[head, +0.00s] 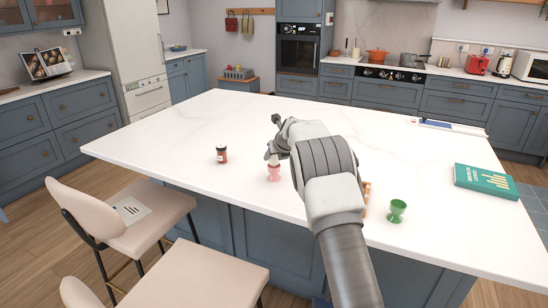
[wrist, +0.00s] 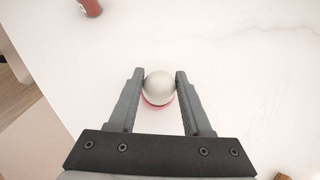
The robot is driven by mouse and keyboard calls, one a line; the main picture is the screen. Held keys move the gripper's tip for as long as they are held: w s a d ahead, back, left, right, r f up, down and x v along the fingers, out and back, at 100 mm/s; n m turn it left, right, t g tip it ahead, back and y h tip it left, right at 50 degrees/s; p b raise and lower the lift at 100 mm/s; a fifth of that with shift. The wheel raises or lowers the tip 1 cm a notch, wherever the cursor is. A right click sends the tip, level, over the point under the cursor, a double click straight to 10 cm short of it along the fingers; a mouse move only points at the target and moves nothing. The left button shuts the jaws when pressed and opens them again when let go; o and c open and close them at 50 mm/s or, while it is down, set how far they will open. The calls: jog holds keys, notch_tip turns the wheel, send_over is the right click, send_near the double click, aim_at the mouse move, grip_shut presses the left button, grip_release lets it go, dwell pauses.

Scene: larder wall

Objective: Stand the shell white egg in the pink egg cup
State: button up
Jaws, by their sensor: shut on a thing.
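The shell white egg (wrist: 159,86) is between the two fingertips of my gripper (wrist: 160,84), which is shut on it. The pink egg cup (head: 273,173) stands upright on the white island top. The egg (head: 273,159) shows at the cup's mouth in the head view, with my gripper (head: 274,155) around it. In the wrist view a curve of the cup's rim (wrist: 158,106) shows just below the egg. I cannot tell whether the egg rests in the cup or is held slightly above it.
A green egg cup (head: 397,210) stands to the right, and a teal book (head: 486,182) lies farther right. A wooden thing (head: 366,197) is partly hidden behind my arm. The island top (head: 190,125) is clear at the back left.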

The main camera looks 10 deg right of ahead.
jog(key=shift+f, duration=0.4)
jog(key=o, duration=1)
